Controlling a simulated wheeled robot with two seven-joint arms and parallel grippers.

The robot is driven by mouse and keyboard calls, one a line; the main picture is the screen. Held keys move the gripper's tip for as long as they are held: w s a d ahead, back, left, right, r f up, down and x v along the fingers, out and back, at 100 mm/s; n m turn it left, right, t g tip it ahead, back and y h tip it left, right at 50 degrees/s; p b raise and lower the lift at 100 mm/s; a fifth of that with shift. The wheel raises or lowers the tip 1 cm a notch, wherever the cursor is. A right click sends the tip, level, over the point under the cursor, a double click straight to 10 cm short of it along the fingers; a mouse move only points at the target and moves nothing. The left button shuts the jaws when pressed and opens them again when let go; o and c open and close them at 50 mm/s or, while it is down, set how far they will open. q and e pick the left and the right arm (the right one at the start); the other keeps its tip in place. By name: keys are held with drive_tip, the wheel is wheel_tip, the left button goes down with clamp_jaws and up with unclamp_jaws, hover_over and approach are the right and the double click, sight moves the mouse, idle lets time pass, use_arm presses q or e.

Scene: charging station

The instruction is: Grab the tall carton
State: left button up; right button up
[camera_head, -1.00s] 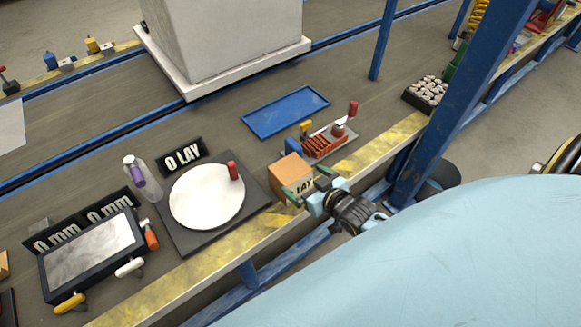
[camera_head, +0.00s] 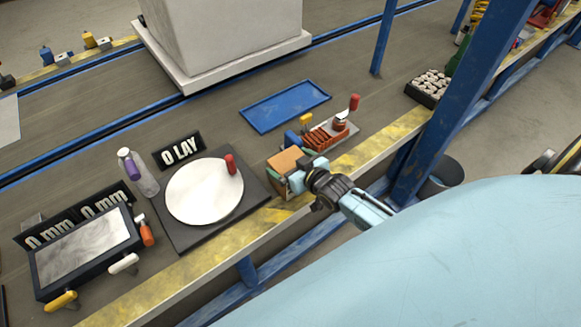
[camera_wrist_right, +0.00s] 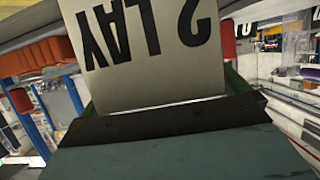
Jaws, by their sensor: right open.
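The tall carton (camera_head: 283,161) is a brown box at the near edge of the table in the head view, partly covered by my right gripper. In the right wrist view its pale face (camera_wrist_right: 150,55) fills the middle and carries upside-down "2 LAY" lettering. My right gripper (camera_head: 291,171) comes in from the lower right and is open, with its fingers about the carton. My left gripper is not in view.
A round white plate (camera_head: 195,193) on a dark base stands left of the carton. An orange-red ribbed device (camera_head: 324,136) stands close behind it on the right. A blue tray (camera_head: 285,107) lies farther back. A blue post (camera_head: 455,95) rises at the right.

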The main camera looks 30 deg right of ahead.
drive_tip(key=c, duration=0.8)
drive_tip(key=shift+r, duration=0.1)
drive_tip(key=shift+c, duration=0.7)
drive_tip(key=shift+r, duration=0.15)
